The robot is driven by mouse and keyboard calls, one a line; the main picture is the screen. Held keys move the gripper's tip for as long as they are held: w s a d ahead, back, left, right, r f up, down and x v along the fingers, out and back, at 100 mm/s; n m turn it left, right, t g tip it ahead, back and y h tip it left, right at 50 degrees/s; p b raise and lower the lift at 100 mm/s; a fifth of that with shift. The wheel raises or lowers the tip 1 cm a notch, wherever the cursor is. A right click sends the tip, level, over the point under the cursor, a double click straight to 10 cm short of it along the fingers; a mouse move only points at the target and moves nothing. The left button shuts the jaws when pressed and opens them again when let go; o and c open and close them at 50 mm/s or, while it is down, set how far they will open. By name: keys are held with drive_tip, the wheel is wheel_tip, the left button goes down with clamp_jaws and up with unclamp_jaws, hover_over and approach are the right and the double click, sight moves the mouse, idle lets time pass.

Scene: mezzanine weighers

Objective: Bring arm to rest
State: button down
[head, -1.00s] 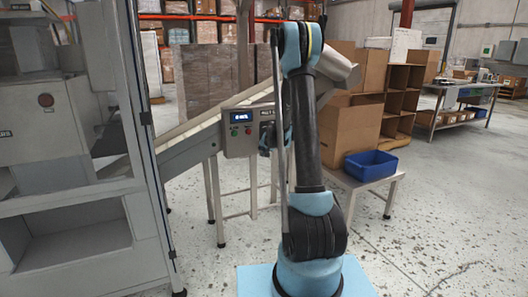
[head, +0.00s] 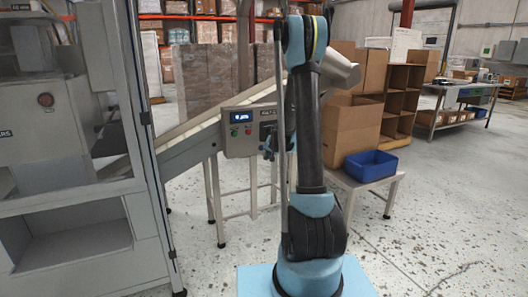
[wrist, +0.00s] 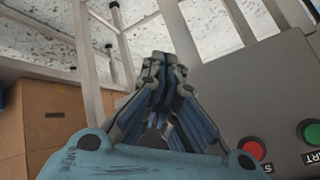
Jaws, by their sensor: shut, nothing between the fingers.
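My arm stands upright in the middle of the head view, folded with its upper joint at the top. My gripper (wrist: 163,62) is shut and empty in the wrist view, its fingertips together. In the head view my gripper (head: 268,150) is small and partly hidden behind my arm, in front of the grey control box (head: 238,143). The box also shows in the wrist view (wrist: 245,95), to the right of my fingers, with a red button (wrist: 251,149) and a green button (wrist: 309,132). I cannot tell the exact gap between fingers and box.
A sloping conveyor (head: 185,148) runs behind the box. A grey machine cabinet (head: 75,215) fills the left. A blue bin (head: 370,165) sits on a small table (head: 352,186) to the right, near cardboard boxes (head: 350,135). The floor at the right is clear.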

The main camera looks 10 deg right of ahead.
idle(0.3)
drive_tip(key=s+r+n+g, duration=0.15)
drive_tip(key=s+r, duration=0.35)
drive_tip(key=s, duration=0.8)
drive_tip(key=s+r+n+g, duration=0.15)
drive_tip(key=s+r, duration=0.35)
drive_tip(key=s, duration=0.9)
drive_tip(key=s+f+n+g+h, duration=0.1)
drive_tip(key=s+f, duration=0.1)
drive_tip(key=s, duration=1.1)
drive_tip(key=s+d+f+n+g, duration=0.1)
drive_tip(key=s+f+g, duration=0.1)
drive_tip(key=s, duration=1.2)
drive_tip(key=shift+d+f+h, duration=0.3)
drive_tip(key=shift+f+h, duration=0.1)
drive_tip(key=shift+f, duration=0.4)
drive_tip(key=shift+s, duration=0.1)
